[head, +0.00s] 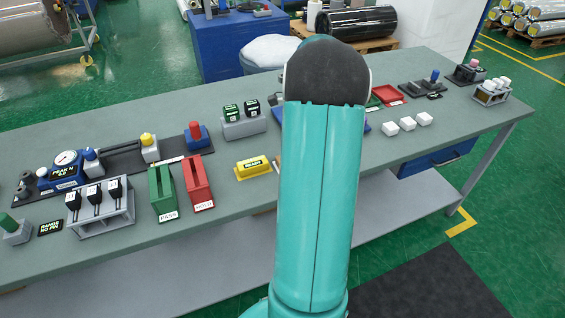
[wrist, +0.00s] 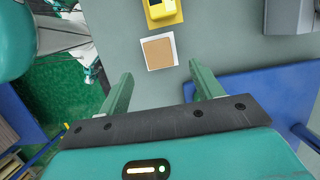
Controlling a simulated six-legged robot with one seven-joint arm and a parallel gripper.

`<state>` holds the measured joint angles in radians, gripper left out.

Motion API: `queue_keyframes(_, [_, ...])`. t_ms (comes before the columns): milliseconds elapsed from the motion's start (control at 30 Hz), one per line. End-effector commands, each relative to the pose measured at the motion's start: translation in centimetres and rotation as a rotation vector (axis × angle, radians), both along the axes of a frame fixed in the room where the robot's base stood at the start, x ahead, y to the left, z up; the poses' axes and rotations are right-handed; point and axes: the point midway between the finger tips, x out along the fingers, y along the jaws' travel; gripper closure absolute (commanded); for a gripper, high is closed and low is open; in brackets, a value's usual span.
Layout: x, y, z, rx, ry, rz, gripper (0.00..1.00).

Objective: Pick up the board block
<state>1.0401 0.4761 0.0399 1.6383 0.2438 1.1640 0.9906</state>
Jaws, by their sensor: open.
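What looks like the board block, a small square with a tan-brown face and white border (wrist: 158,51), lies on the grey-green bench in the wrist view. In the head view my arm hides most or all of it; a brownish sliver shows at the arm's left edge. My gripper (wrist: 160,69) is open and empty in the wrist view. Its two green fingers point towards the square, one to each side of its near edge in the picture. I cannot tell the height between them. In the head view my gripper is hidden behind the arm.
Red (head: 197,183) and green (head: 163,190) slotted holders and white blocks (head: 407,124) stand on the bench (head: 232,208).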

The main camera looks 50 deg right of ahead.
Motion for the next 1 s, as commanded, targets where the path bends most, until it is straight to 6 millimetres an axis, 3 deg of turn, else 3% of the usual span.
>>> queue_keyframes(267, [0.3,0.8,-2.4,0.001,0.001,-0.001,0.35])
queue_keyframes(500, [0.8,1.9,-5.8,0.001,0.002,0.000,0.35])
queue_keyframes(800, [1.0,2.1,-6.5,-0.002,0.000,0.000,0.35])
queue_keyframes(833, [1.0,2.1,-6.5,-0.001,0.000,0.000,0.36])
queue_keyframes(1000, [1.0,2.1,-6.5,-0.001,0.000,0.000,0.70])
